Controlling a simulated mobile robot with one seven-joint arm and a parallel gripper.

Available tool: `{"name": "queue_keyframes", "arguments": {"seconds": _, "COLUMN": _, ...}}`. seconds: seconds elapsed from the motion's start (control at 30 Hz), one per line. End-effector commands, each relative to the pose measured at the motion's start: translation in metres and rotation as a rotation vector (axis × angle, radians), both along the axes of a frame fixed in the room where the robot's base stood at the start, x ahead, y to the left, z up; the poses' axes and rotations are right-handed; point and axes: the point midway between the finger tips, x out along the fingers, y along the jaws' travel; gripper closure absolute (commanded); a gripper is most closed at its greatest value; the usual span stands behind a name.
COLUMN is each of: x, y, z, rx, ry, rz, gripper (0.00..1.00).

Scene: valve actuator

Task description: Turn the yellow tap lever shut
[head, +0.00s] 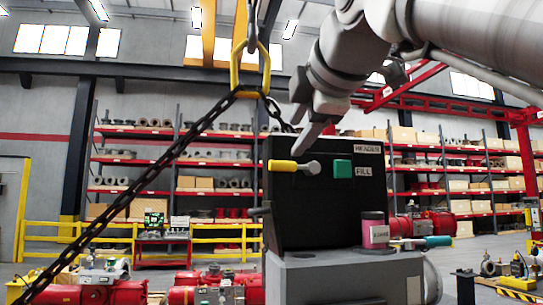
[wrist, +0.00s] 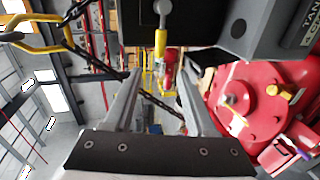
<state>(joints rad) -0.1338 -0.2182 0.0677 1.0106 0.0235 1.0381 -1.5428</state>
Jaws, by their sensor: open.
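The yellow tap lever (head: 284,166) sticks out to the left from a round grey pivot (head: 313,167) on the front of a dark box (head: 325,205). It lies about level in the head view. My gripper (head: 298,150) points down and left just above the lever. In the wrist view the yellow lever (wrist: 160,43) shows beyond and between the two fingertips of my open gripper (wrist: 160,76). The jaws are empty. I cannot tell whether a finger touches the lever; one finger is largely hidden in the head view.
A green block (head: 342,169) and a FILL label sit right of the pivot. A pink-red canister (head: 375,232) stands on the grey base (head: 345,275). A chain (head: 140,190) hangs from a yellow hook frame (head: 250,72) left of the box. Red machinery (wrist: 255,100) shows at right in the wrist view.

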Motion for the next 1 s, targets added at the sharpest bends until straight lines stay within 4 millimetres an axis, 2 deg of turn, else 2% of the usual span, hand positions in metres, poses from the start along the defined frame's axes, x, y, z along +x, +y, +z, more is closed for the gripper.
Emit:
{"name": "queue_keyframes", "arguments": {"seconds": 0.1, "x": -0.015, "y": -0.003, "z": 0.004, "rx": 0.000, "ry": -0.001, "rz": 0.001, "gripper": 0.44}}
{"name": "queue_keyframes", "arguments": {"seconds": 0.23, "x": -0.022, "y": -0.005, "z": 0.006, "rx": 0.000, "ry": 0.002, "rz": 0.000, "gripper": 0.44}}
{"name": "queue_keyframes", "arguments": {"seconds": 0.8, "x": -0.023, "y": -0.005, "z": 0.006, "rx": 0.001, "ry": 0.003, "rz": 0.000, "gripper": 0.44}}
{"name": "queue_keyframes", "arguments": {"seconds": 0.93, "x": -0.022, "y": -0.008, "z": -0.008, "rx": 0.039, "ry": 0.039, "rz": -0.022, "gripper": 0.44}}
{"name": "queue_keyframes", "arguments": {"seconds": 1.0, "x": -0.020, "y": -0.011, "z": -0.026, "rx": 0.089, "ry": 0.085, "rz": -0.050, "gripper": 0.44}}
